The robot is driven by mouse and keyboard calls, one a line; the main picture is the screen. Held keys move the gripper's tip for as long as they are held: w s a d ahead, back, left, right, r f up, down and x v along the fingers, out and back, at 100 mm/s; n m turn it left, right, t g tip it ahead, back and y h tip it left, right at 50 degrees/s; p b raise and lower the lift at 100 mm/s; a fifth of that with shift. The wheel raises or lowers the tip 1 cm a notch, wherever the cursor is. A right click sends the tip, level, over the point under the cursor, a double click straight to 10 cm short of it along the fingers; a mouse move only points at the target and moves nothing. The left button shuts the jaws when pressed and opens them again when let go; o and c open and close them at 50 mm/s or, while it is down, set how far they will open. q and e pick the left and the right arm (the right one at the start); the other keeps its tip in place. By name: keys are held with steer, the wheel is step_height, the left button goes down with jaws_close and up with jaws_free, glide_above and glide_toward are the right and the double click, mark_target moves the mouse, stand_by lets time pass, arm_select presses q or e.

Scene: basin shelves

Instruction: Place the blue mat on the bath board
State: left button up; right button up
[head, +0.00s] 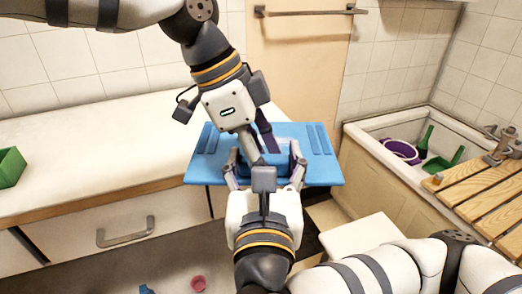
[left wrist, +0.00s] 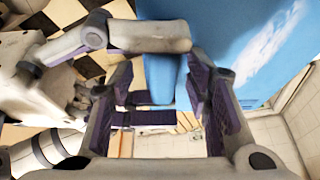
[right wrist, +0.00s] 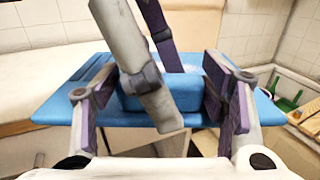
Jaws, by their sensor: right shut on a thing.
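The blue mat (head: 327,170) is a flat blue panel with a raised blue block, over the edge of the white counter. My right gripper (head: 265,168) is shut on the block (right wrist: 160,96), one finger on each side. My left gripper (head: 257,150) reaches down from above, over the mat. In the left wrist view its fingers (left wrist: 167,100) stand apart, with a blue part between them and gaps beside it. One of its fingers crosses in front of the block in the right wrist view. The bath board (head: 485,196) is slatted wood across the basin at right.
The white basin (head: 365,142) holds a purple tub (head: 400,151) and green items, with a tap at its right rim. A green box (head: 10,167) stands on the counter (head: 100,150) at left. A white stool (head: 360,234) stands below the mat. A pink cup (head: 198,283) is on the floor.

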arm_select(q)
steer(key=shift+s, duration=0.1)
jaws_close()
arm_select(e)
steer(key=shift+r, duration=0.1)
steer(key=o, duration=1.8)
steer(key=shift+c, duration=0.2)
steer(key=shift+s, duration=0.1)
